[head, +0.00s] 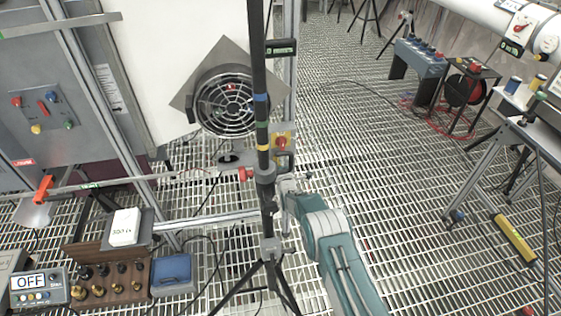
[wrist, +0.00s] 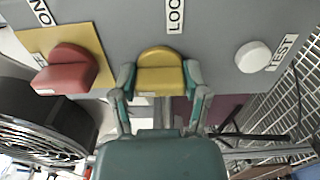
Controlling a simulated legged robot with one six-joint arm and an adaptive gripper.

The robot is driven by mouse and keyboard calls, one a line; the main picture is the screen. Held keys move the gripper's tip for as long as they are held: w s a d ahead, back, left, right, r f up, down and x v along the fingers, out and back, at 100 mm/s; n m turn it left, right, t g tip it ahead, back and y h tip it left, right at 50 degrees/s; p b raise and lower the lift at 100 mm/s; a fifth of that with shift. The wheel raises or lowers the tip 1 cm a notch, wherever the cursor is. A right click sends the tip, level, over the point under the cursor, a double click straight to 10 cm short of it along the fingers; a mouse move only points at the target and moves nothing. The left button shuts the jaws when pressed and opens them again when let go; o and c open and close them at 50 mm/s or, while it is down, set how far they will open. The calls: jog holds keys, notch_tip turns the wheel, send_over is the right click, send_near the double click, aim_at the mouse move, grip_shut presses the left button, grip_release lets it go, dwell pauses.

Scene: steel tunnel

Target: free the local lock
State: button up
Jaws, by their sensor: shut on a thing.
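The yellow knob (wrist: 160,62), under a partly cut-off label starting "LOC", sits on a grey panel (wrist: 215,40) in the wrist view. My gripper (wrist: 158,80) is shut on this knob, one finger on each side. A red knob (wrist: 66,71) on a yellow plate is to its left, and a white round button (wrist: 253,57) marked "TEST" is to its right. In the head view my arm reaches up to the small panel (head: 281,142) beside the fan; the yellow knob cannot be made out there.
A round fan (head: 228,101) stands left of the panel and shows close by in the wrist view (wrist: 40,120). A dark tripod pole (head: 261,110) crosses just left of my arm. A bench device reading "OFF" (head: 38,288) is at lower left. Grating floor (head: 370,170) is open to the right.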

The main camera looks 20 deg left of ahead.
jog(key=shift+s+a+f, duration=0.2)
jog(key=shift+a, duration=0.05)
jog(key=o, duration=1.2)
jog(key=shift+c, duration=0.2)
jog(key=shift+a, duration=0.15)
jog(key=shift+w+d, duration=0.1)
jog(key=shift+d, duration=0.15)
jog(key=shift+s+d+r, duration=0.1)
jog(key=shift+s+d, duration=0.1)
jog(key=shift+d, duration=0.05)
jog(key=v, duration=1.1)
jog(key=shift+s, duration=0.2)
